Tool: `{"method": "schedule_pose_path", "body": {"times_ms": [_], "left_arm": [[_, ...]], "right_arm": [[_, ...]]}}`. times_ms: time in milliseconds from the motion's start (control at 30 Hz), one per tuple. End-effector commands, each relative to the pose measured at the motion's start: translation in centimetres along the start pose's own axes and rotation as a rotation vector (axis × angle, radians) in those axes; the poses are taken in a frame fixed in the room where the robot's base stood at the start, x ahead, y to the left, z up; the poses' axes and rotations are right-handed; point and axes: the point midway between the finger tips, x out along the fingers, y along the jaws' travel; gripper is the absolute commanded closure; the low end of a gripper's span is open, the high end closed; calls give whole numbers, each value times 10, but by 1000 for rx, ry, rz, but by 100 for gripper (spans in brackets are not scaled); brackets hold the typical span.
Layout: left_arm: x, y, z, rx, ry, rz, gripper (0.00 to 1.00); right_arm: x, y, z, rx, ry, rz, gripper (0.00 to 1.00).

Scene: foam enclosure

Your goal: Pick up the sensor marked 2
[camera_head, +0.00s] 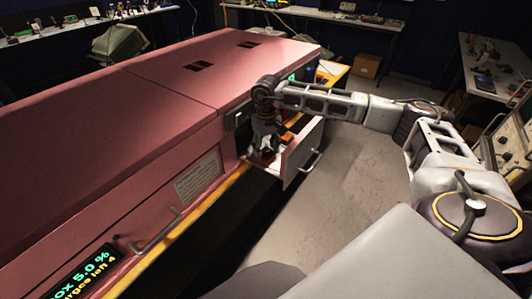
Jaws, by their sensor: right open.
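My right arm reaches in from the right, and my right gripper (262,150) points down into an open drawer (303,152) on the side of the pink enclosure. The gripper is open. A small orange-red thing (262,159) shows in the drawer right at the fingertips, and another orange thing (287,137) lies just to the right of the gripper. Both are too small for me to read any number, so I cannot tell which sensor is marked 2. The gripper hides part of the drawer's inside. My left gripper is not in view.
The long pink enclosure (150,125) fills the left, with a yellow edge along its base and a closed handle (157,232) low on its side. A display panel (85,275) is at bottom left. Workbenches stand behind and at right. The grey floor (350,190) beside the drawer is clear.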

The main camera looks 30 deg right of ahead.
Motion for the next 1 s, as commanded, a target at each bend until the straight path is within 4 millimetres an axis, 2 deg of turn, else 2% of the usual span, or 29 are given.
{"method": "schedule_pose_path", "body": {"times_ms": [67,467,767,1000], "left_arm": [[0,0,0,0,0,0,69],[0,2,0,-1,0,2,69],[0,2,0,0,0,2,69],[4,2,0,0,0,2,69]], "right_arm": [[0,0,0,0,0,0,48],[0,0,0,0,0,0,97],[-2,0,0,0,1,0,97],[-18,0,-1,0,3,-2,97]]}}
